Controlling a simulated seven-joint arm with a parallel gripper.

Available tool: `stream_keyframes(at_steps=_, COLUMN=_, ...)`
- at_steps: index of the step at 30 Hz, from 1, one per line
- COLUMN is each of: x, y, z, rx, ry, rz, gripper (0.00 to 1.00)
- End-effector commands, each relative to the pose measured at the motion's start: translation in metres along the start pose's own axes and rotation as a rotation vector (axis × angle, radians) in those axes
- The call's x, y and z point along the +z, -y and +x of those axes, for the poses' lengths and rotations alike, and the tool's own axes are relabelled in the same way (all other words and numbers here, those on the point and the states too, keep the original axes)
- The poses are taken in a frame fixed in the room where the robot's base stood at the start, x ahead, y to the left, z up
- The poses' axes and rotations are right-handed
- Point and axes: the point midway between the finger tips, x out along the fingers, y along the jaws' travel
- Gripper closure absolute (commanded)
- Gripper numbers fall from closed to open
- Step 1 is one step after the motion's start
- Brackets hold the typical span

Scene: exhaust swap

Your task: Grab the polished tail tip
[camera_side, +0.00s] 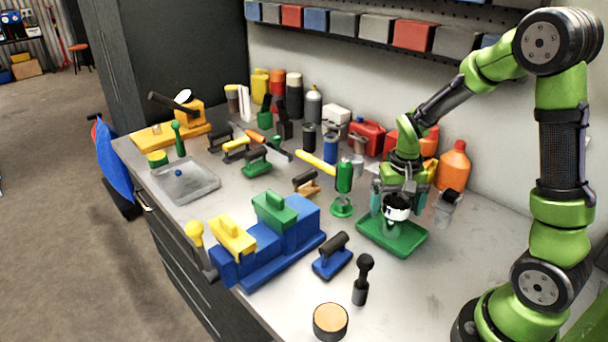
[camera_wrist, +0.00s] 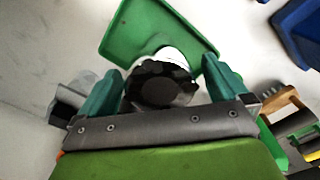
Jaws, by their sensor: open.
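A short tube with a shiny white-and-black surface, which looks like the polished tail tip (camera_side: 397,213), stands at the green tray (camera_side: 408,244) on the bench. My gripper (camera_side: 397,200) points down over it, with teal fingers either side. In the wrist view the tip (camera_wrist: 160,86) shows its dark round top and a bright white side between the spread fingers of my gripper (camera_wrist: 162,74). The fingers look apart from it. The green tray (camera_wrist: 120,38) lies beyond it. The tip's lower end is partly hidden.
A green upright tool (camera_side: 344,177) stands close left of the tray. A grey-black part (camera_side: 446,207) and an orange bottle (camera_side: 453,166) are close on the right. A blue block fixture (camera_side: 265,245) and a blue-based black-handled tool (camera_side: 332,257) lie in front left. Bare bench lies front right.

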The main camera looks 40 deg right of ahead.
Motion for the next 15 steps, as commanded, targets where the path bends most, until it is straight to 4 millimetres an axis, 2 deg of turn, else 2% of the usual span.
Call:
stream_keyframes(at_steps=3, x=0.0001, y=-0.0001, z=0.0106, rx=0.000, ry=0.001, rz=0.000, gripper=0.00)
stream_keyframes(at_steps=10, x=-0.0002, y=0.0002, z=0.0119, rx=-0.001, ry=-0.001, rz=0.000, gripper=0.00)
stream_keyframes(at_steps=11, x=-0.0002, y=0.0002, z=0.0119, rx=-0.001, ry=-0.001, rz=0.000, gripper=0.02)
stream_keyframes(at_steps=15, x=-0.0002, y=0.0002, z=0.0117, rx=-0.001, ry=-0.001, rz=0.000, gripper=0.23)
